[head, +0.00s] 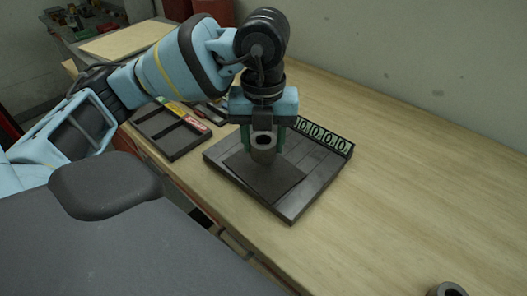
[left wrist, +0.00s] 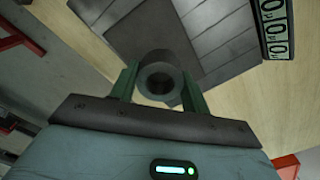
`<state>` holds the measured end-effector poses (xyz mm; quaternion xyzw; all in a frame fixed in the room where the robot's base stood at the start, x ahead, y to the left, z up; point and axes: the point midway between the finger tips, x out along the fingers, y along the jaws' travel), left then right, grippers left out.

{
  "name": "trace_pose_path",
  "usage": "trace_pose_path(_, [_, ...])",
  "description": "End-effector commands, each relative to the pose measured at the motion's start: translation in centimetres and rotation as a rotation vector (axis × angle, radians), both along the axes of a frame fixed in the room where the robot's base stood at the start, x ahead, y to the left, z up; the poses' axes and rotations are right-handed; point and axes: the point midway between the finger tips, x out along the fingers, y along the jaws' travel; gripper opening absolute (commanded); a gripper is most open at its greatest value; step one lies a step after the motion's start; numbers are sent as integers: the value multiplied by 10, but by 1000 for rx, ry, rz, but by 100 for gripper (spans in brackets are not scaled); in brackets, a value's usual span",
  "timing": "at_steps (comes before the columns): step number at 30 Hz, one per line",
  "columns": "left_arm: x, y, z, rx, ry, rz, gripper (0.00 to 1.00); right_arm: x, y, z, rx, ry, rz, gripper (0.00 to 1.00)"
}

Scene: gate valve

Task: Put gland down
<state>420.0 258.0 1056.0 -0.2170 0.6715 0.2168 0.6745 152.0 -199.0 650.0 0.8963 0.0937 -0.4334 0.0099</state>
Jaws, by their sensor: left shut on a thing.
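The gland, a short dark grey hollow cylinder (head: 263,149), is between the two green fingers of my left gripper (head: 264,143). The left gripper points down and is shut on it, above a dark square mat on the grey tray (head: 325,174). I cannot tell from the head view whether the gland touches the mat. In the left wrist view the gland (left wrist: 159,77) shows its round bore between the fingers, with the tray's dark mat (left wrist: 150,32) beyond. My right gripper is not in view.
A dark compartment tray (head: 172,131) with small coloured items sits to the left. Another grey ring-shaped part (head: 447,289) stands at bottom right. The wooden bench (head: 420,190) is clear on the right.

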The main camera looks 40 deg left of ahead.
Motion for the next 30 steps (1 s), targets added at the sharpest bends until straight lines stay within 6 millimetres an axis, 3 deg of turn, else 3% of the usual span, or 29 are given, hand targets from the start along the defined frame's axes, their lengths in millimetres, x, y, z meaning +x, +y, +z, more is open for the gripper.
trace_pose_path(6, [-2,-1,-31,0,1,-2,7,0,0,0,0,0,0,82])
trace_pose_path(19, [-2,-2,-37,-1,2,-3,7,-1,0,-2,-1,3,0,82])
trace_pose_path(20, [-2,-2,-37,-1,3,-3,50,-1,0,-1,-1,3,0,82])
trace_pose_path(24, [-2,-2,-37,0,2,-3,68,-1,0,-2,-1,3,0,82])
trace_pose_path(30, [-2,-2,-37,0,2,-3,68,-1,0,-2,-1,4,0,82])
